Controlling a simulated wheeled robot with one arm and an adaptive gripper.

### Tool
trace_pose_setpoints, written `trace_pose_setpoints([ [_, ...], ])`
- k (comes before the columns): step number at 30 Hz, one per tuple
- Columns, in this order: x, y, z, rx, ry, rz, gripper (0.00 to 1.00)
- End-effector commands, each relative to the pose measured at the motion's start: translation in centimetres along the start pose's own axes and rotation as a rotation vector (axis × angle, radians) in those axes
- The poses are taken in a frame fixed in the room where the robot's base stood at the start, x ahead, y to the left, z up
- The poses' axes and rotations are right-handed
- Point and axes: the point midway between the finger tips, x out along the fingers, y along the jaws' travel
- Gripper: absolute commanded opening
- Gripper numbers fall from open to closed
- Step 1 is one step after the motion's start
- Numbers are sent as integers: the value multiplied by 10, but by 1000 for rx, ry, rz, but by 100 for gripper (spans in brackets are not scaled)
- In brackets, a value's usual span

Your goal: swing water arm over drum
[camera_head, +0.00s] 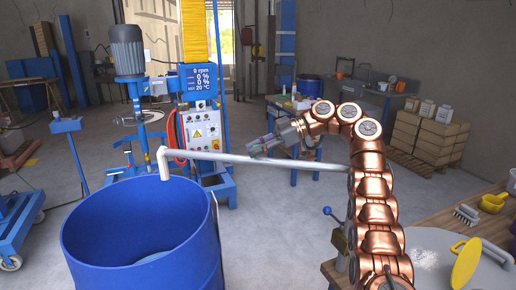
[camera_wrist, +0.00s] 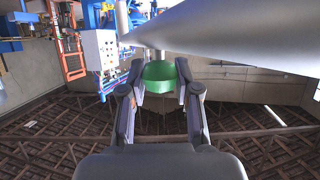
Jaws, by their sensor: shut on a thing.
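The water arm (camera_head: 235,158) is a long grey pipe running left from behind my copper arm, with a short down-turned spout (camera_head: 165,165) at its left end. The spout appears at the back rim of the open blue drum (camera_head: 145,245); I cannot tell exactly how far inside the rim it hangs. Some pale liquid shows low in the drum. My gripper (camera_head: 257,147) is at the pipe's middle. In the wrist view my gripper (camera_wrist: 152,90) is shut on a green knob (camera_wrist: 165,73) beneath the grey pipe (camera_wrist: 230,30). The knob is hidden in the head view.
The disperser mixer (camera_head: 128,55) with its control box (camera_head: 203,130) stands behind the drum. A workbench (camera_head: 430,218) with a brush, yellow scoop and grey vessel is at right front. Stacked boxes (camera_head: 430,138) stand farther back.

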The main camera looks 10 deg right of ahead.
Motion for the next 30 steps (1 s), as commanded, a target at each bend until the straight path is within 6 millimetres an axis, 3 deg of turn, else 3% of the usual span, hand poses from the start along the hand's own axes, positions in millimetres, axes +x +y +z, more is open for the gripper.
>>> trace_pose_setpoints([
  [5,-4,0,-1,0,1,6,0],
  [6,-4,0,0,0,1,6,36],
  [12,-2,0,0,0,0,3,56],
  [23,-3,0,-4,1,0,2,58],
  [30,-17,0,-40,1,0,2,58],
])
